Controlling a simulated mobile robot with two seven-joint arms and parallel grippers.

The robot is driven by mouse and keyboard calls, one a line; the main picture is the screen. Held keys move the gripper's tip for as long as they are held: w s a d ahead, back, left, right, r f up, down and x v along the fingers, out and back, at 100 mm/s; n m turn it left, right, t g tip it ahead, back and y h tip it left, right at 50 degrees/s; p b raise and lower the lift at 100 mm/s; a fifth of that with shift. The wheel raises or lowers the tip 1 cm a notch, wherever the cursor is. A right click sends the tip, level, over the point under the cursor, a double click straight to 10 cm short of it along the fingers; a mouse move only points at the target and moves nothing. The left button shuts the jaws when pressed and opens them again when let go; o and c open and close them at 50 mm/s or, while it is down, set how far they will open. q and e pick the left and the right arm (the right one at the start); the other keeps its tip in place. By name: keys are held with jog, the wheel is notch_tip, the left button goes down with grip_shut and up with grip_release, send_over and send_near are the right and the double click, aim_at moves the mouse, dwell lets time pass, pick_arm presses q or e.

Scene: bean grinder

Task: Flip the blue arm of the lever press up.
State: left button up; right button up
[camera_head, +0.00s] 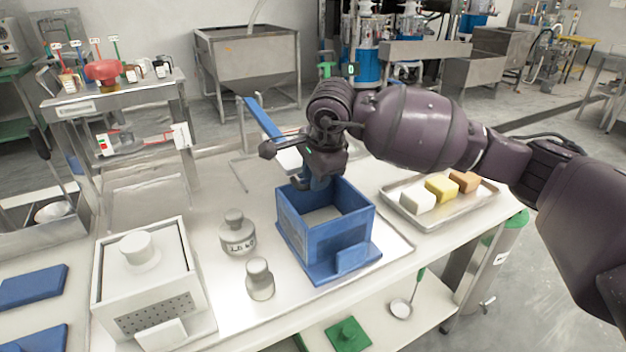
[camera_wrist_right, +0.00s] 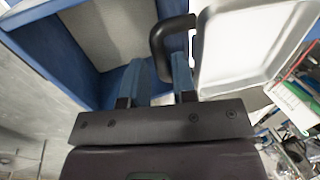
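A blue bar (camera_head: 263,118), seemingly the lever press's arm, slants down from upper left to behind my right gripper; its lower end is hidden. A blue open-topped box (camera_head: 352,232) stands on the worktop in front of it. My right gripper (camera_head: 318,182) points down at the box's back edge. In the right wrist view its two blue fingers (camera_wrist_right: 156,80) are apart, with the end of a dark curved handle (camera_wrist_right: 160,42) between them. I cannot tell whether they touch it. A white tray-like plate (camera_wrist_right: 245,45) lies beside the handle. My left gripper is not in view.
Two grey weights (camera_head: 237,234) (camera_head: 259,279) stand left of the box. A white box with a knob (camera_head: 150,285) stands at the front left. A metal tray (camera_head: 440,218) with several blocks lies at the right. The worktop left of the weights is partly clear.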

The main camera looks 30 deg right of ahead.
jog(key=shift+w+f, duration=0.15)
jog(key=shift+f, duration=0.3)
grip_shut()
jog(key=shift+r, duration=0.1)
